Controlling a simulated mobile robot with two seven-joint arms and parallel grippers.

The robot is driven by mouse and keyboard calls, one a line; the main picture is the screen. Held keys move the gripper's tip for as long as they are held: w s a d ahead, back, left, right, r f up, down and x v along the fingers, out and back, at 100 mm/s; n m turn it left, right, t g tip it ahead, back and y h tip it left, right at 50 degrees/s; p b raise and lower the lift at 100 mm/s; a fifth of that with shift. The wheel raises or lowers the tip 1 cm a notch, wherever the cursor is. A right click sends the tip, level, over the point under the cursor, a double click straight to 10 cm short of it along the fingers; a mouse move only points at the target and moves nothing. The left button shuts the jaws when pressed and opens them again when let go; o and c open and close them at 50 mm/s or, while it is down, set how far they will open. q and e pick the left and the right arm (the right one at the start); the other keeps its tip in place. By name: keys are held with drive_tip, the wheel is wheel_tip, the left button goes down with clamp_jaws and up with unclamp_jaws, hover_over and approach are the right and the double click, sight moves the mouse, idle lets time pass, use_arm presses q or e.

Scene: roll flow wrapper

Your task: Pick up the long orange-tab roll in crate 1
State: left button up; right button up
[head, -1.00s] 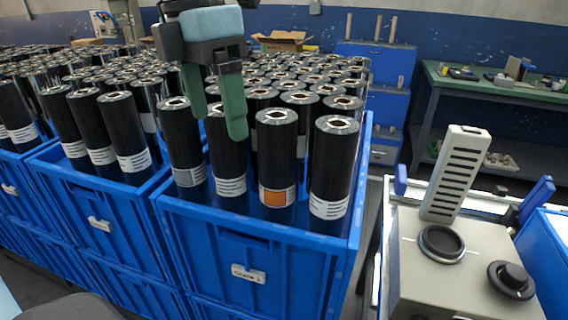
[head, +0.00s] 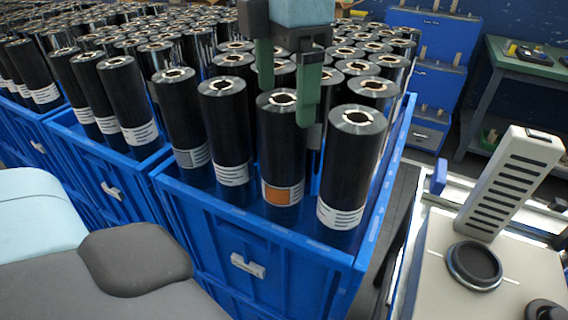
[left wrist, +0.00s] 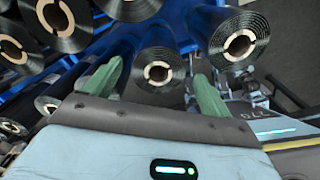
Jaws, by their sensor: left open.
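The orange-tab roll (head: 281,150) stands upright at the front of crate 1 (head: 240,232), black with an orange label low on its side. My left gripper (head: 287,88) is open and points down at this roll's top; one finger overlaps the top's right edge, the other shows behind its left side. In the left wrist view, the open fingers of my left gripper (left wrist: 158,85) lie either side of a roll top (left wrist: 158,70) with a cardboard core. I cannot tell whether they touch it. My right gripper is not in view.
A white-label roll (head: 352,165) stands close on the right, another (head: 226,130) on the left, with many rolls behind. A neighbouring blue crate (head: 100,160) is at left. A machine with a slotted white tower (head: 508,185) stands at right.

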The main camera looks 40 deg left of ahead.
sight(283, 120)
use_arm(q)
drive_tip(key=shift+a+f, duration=0.15)
drive_tip(key=shift+f, duration=2.45)
drive_tip(key=shift+c, duration=0.2)
clamp_jaws()
